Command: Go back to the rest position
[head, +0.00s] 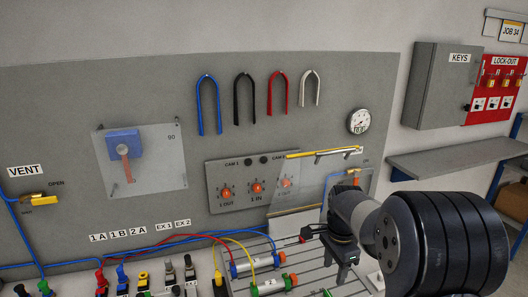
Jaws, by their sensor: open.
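My arm comes in from the right, and my gripper (343,271) points down over the slatted bench at the lower middle right. The gripper is open, and I see nothing held in it. Its fingertips are small and dark here. Cylinders with blue and green ends (256,264) lie on the bench to its left.
A grey panel behind carries a lever plate (138,161), a knob box (238,187), a gauge (358,121) and hanging hoses (243,99). Several coloured plugs (122,277) stand front left. A key cabinet (441,85) and a shelf (455,159) are at right.

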